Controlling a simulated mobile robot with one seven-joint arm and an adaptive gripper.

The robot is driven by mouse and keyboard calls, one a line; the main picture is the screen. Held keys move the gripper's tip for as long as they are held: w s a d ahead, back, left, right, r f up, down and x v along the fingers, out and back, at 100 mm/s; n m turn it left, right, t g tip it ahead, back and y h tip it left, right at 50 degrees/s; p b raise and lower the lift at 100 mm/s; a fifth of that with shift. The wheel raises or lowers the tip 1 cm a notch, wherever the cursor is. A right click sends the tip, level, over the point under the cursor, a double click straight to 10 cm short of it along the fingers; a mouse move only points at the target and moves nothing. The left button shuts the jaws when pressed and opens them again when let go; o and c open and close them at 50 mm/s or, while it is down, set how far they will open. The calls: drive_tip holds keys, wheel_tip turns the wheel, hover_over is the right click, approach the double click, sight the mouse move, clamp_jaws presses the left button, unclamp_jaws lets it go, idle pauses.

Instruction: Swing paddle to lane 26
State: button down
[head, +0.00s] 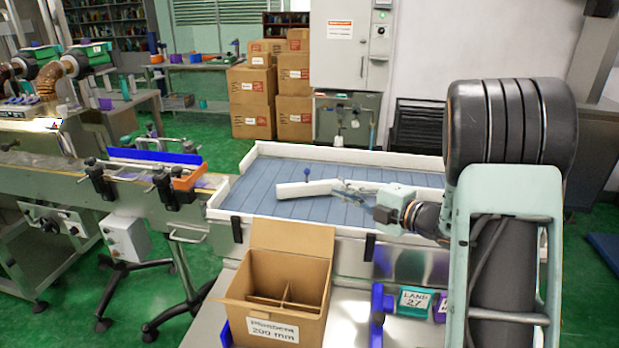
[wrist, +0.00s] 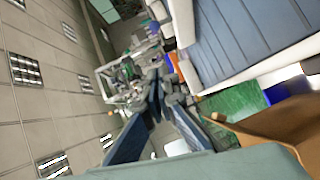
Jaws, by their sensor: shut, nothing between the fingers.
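The paddle (head: 300,189) is a white bar lying slanted over a blue slatted deck (head: 310,208) in the head view. A blue knob (head: 307,172) stands up near its left end. My gripper (head: 346,187) points left and overlaps the paddle's right part in the picture; I cannot tell whether they touch. My gripper also shows in the wrist view (wrist: 158,78), its fingers shut and empty. No lane 26 sign is readable; my arm hides part of the front right.
A white rim (head: 350,153) borders the deck. An open cardboard box (head: 272,290) stands in front of it; cardboard also shows in the wrist view (wrist: 265,132). A conveyor (head: 140,196) lies at left. Stacked cartons (head: 250,95) and a grey cabinet (head: 350,60) are behind.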

drive_tip(key=x, duration=0.4)
drive_tip(key=w+d+x, duration=0.1)
drive_tip(key=x, duration=0.7)
drive_tip(key=shift+w+d+f, duration=0.15)
drive_tip(key=shift+w+d, duration=0.05)
drive_tip(key=shift+w, duration=0.1)
drive_tip(key=shift+w+f, duration=0.1)
drive_tip(key=shift+w, duration=0.4)
